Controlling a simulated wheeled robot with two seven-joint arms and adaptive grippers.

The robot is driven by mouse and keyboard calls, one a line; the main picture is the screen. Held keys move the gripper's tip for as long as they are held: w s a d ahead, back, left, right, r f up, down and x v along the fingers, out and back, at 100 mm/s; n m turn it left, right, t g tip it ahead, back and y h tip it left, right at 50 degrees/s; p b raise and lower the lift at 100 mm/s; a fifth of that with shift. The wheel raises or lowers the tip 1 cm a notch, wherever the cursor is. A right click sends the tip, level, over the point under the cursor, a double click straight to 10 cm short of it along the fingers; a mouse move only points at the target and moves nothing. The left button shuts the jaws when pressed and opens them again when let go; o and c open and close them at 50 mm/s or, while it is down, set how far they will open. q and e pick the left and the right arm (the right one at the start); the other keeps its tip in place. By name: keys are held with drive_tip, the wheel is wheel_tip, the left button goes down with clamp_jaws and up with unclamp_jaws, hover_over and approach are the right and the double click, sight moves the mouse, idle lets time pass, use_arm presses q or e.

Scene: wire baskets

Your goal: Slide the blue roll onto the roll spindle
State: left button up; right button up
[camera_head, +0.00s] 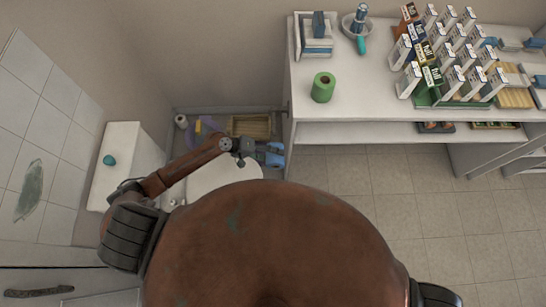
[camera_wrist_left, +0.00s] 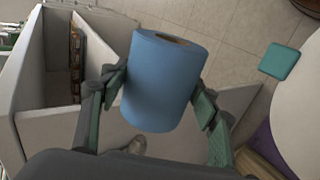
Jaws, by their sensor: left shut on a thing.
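The blue roll (camera_wrist_left: 160,85) is held between the two fingers of my left gripper (camera_wrist_left: 160,100) in the left wrist view, its open end with the core hole tilted up. In the head view my left gripper (camera_head: 262,153) is beside the left end of the counter, with a bit of the blue roll (camera_head: 275,158) showing at it. A small beige knob-like piece (camera_wrist_left: 137,144) shows below the roll on a white panel; I cannot tell whether it is the spindle. I cannot make out the roll spindle elsewhere. My right gripper is not in view.
A green roll (camera_head: 323,87) stands on the white counter (camera_head: 350,105), left of many small boxes. A white round surface (camera_head: 228,172) lies under my left arm. A wooden crate (camera_head: 250,126) and a white roll (camera_head: 181,121) are by the back wall.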

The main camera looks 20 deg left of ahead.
sight(272, 144)
use_arm(q)
drive_tip(key=shift+w+a+b, duration=0.2)
drive_tip(key=shift+w+b, duration=0.15)
drive_tip(key=shift+w, duration=0.3)
drive_tip(key=shift+w+a+b, duration=0.2)
drive_tip(key=shift+w+b, duration=0.1)
drive_tip(key=shift+w, duration=0.4)
drive_tip(key=shift+w+a+b, duration=0.2)
drive_tip(key=shift+w+b, duration=0.15)
drive_tip(key=shift+w, duration=0.3)
drive_tip(key=shift+r, duration=0.15)
drive_tip(key=shift+p, duration=0.35)
drive_tip(key=shift+w, duration=0.15)
drive_tip(key=shift+w+a+b, duration=0.15)
drive_tip(key=shift+w+b, duration=0.15)
drive_tip(key=w+b, duration=0.1)
drive_tip(key=w, duration=0.1)
drive_tip(key=w+a+b, duration=0.1)
drive_tip(key=w, duration=0.1)
